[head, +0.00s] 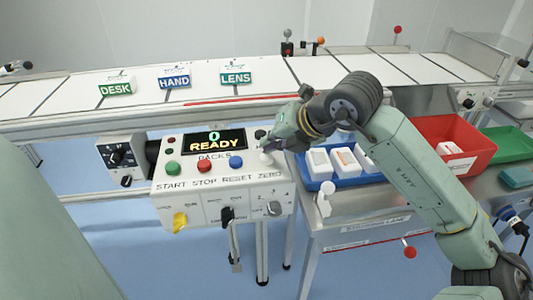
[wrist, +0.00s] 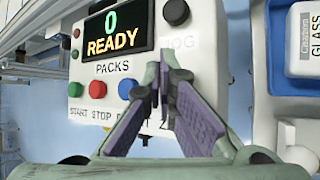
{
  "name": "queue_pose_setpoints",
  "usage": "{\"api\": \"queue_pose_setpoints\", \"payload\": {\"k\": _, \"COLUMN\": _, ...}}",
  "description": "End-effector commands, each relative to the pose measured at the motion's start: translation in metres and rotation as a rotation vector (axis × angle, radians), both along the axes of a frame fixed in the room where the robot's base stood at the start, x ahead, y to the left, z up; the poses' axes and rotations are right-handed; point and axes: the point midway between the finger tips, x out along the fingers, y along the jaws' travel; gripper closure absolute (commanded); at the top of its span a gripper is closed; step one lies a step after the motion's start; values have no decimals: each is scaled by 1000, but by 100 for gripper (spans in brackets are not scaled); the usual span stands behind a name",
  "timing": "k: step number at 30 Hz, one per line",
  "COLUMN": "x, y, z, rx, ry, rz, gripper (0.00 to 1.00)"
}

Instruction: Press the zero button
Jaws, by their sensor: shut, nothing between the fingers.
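The control panel (head: 222,190) has a screen (head: 213,141) reading "0 READY" above "PACKS". A row of green, red, blue and white buttons sits over the labels START, STOP, RESET and ZERO. The pale zero button (head: 266,158) is at the right end of the row, just under my gripper (head: 270,146) in the head view. In the wrist view my gripper (wrist: 164,70) is shut and empty, its fingers in front of the panel right of the blue reset button (wrist: 130,88). They hide the zero button and most of its label there. I cannot tell whether the fingertips touch it.
A blue bin (head: 345,180) with white boxes stands just right of the panel, and a red bin (head: 452,143) is farther right. A conveyor (head: 60,98) with DESK, HAND and LENS blocks runs behind. A dark button (wrist: 175,12) lies above the fingers.

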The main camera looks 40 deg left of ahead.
Motion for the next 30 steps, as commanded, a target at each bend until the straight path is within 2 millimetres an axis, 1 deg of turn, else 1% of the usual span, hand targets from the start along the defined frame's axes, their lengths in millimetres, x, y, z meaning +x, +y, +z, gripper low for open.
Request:
{"api": "queue_pose_setpoints", "payload": {"k": 1, "x": 0, "y": 0, "z": 4, "rx": 1, "ry": -1, "rz": -1, "gripper": 100}}
{"api": "queue_pose_setpoints", "payload": {"k": 3, "x": 0, "y": 0, "z": 6, "rx": 1, "ry": -1, "rz": -1, "gripper": 100}}
{"api": "queue_pose_setpoints", "payload": {"k": 14, "x": 0, "y": 0, "z": 8, "rx": 2, "ry": 0, "rz": -1, "gripper": 100}}
{"api": "queue_pose_setpoints", "payload": {"k": 17, "x": 0, "y": 0, "z": 14, "rx": 1, "ry": -1, "rz": -1, "gripper": 100}}
{"api": "queue_pose_setpoints", "payload": {"k": 27, "x": 0, "y": 0, "z": 48, "rx": 1, "ry": -1, "rz": -1, "gripper": 100}}
{"api": "queue_pose_setpoints", "payload": {"k": 30, "x": 0, "y": 0, "z": 55, "rx": 1, "ry": 1, "rz": -1, "gripper": 100}}
